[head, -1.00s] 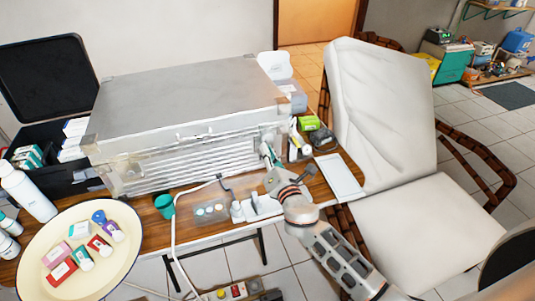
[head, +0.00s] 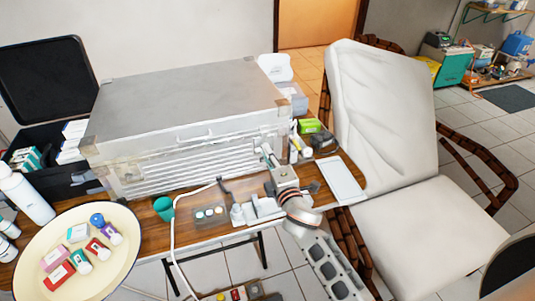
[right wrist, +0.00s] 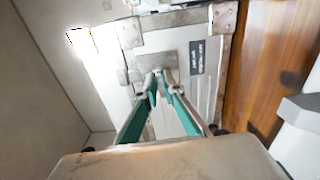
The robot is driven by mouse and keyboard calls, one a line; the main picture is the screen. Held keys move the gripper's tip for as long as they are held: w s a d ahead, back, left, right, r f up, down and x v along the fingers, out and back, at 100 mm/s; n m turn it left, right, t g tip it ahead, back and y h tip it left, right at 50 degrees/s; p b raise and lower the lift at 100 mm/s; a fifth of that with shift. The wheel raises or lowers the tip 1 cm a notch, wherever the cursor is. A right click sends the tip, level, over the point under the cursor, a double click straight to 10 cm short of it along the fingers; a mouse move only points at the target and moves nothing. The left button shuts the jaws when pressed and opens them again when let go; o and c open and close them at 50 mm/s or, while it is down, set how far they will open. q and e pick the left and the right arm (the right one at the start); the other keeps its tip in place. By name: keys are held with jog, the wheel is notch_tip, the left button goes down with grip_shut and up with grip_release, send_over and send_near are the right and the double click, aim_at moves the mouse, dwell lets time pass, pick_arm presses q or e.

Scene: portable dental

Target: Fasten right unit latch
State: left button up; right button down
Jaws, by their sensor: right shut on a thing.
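The silver metal unit (head: 190,95) stands closed on the wooden table, its lid down. My right gripper (head: 262,150) is at the right end of the unit's front face. In the right wrist view, the teal fingers (right wrist: 157,78) come together at a small metal latch (right wrist: 155,59) on the unit's pale face and are shut on it. The fingertips cover part of the latch, so I cannot tell whether it is fastened. In the head view the right latch is too small and too covered to make out. My left gripper is not in view.
A white power strip (head: 258,212) and a green cup (head: 164,207) stand in front of the unit. A white tray (head: 341,178) lies right of my arm. A round cream tray (head: 125,265) with small boxes is at left. A white reclining chair (head: 385,130) stands at right.

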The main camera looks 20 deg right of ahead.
jog(key=shift+m, duration=0.4)
jog(key=c, duration=2.2)
grip_release()
jog(key=shift+o, duration=0.2)
jog(key=shift+s, duration=0.1)
jog(key=s, duration=1.1)
jog(key=shift+s+d, duration=0.25)
jog(key=shift+s, duration=0.15)
